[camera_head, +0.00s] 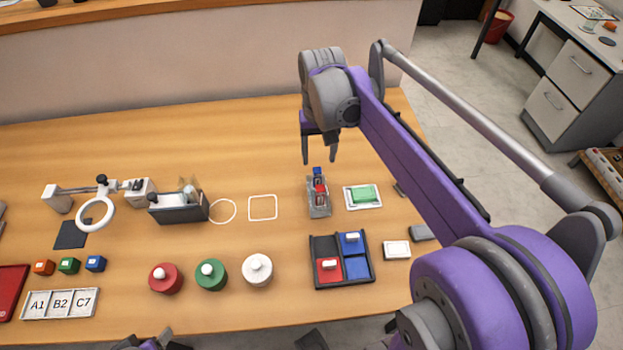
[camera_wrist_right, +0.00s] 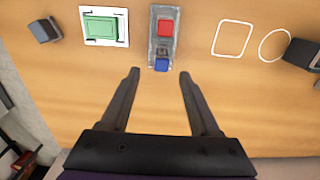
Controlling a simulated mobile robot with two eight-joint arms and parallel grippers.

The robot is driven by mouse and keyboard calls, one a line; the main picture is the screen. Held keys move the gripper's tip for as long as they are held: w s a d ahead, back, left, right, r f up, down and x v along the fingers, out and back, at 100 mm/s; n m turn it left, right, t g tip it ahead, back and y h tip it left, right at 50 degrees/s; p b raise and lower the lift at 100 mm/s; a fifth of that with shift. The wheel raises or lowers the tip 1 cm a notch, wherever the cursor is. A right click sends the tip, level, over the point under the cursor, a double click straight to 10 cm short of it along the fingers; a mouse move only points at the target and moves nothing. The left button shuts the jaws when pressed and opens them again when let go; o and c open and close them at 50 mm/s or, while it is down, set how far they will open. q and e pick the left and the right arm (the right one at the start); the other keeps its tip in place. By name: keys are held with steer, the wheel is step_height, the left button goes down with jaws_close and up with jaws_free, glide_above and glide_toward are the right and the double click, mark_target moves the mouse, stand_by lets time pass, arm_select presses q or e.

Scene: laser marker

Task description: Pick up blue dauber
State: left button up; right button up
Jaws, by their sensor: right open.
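The blue dauber (camera_head: 317,171) stands at the far end of a grey holder (camera_head: 319,208), with a red dauber (camera_head: 320,187) on its near side. In the right wrist view, the blue dauber (camera_wrist_right: 161,64) shows just beyond the gap between the fingertips, roughly centred, with the red dauber (camera_wrist_right: 165,28) above it. My right gripper (camera_head: 319,161) is open and empty, fingers pointing down, above the table by the holder's far end. Its height above the dauber is hard to tell. Dark and purple parts, possibly my left gripper, are cut off by the bottom edge of the head view.
A green pad on a white tray (camera_head: 376,203) lies right of the holder. A red and blue divided tray (camera_head: 316,276) sits nearer. White outlines (camera_head: 262,220) mark the table to the left. The table (camera_head: 240,140) behind and left of the gripper is clear.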

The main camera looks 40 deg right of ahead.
mark_target(317, 170)
step_height(317, 170, down, 2)
steer(key=shift+f, duration=0.25)
step_height(317, 170, down, 6)
steer(key=shift+w+r, duration=0.15)
steer(key=shift+a, duration=0.1)
jaws_close()
